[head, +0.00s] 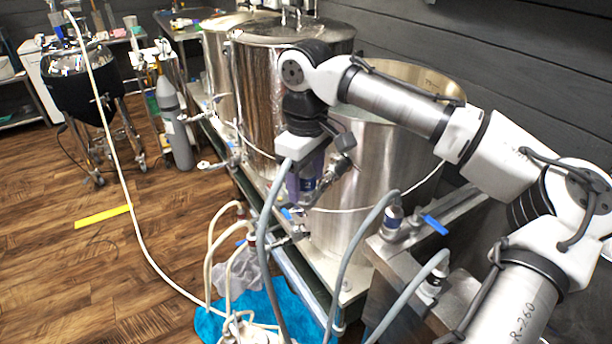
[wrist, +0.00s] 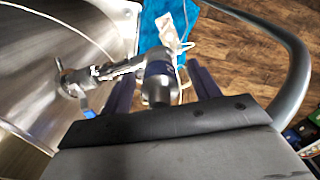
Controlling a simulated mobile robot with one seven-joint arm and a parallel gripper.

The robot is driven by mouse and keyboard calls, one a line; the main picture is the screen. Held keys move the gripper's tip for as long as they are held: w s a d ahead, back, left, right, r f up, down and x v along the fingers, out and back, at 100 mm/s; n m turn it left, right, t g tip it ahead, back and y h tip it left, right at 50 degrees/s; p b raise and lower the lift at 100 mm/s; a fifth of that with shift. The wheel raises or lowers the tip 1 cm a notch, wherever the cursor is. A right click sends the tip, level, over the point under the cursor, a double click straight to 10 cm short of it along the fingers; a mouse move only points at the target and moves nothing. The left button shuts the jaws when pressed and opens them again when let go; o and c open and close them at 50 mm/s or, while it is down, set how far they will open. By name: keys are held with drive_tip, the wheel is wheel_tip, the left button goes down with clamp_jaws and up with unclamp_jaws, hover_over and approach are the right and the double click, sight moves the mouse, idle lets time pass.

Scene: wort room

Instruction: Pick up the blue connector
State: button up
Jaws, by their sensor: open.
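The blue connector (wrist: 159,72) shows in the wrist view as a short, blue-grey cylindrical fitting with a pale, shiny top. It sits at the end of a metal valve and pipe (wrist: 110,70) coming from a steel tank. My gripper (wrist: 161,82) is open, with its dark purple fingers on either side of the connector. I cannot tell whether either finger touches it. In the head view my gripper (head: 305,186) points down in front of the tank, and the connector (head: 308,184) shows partly between the fingers. The fingers hide the rest of it.
Steel tanks (head: 390,170) stand close behind my gripper. Grey hoses (head: 268,235) loop beside it. Valves with blue handles (head: 434,224) are at the right. A blue cloth (head: 262,300) lies below. The wooden floor (head: 130,270) at the left is mostly clear.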

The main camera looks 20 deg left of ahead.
drive_tip(key=shift+f, duration=0.8)
drive_tip(key=c, duration=1.2)
drive_tip(key=shift+r, duration=0.1)
wheel_tip(320, 180, up, 20)
drive_tip(key=shift+r+p, duration=2.25)
drive_tip(key=shift+p, duration=1.1)
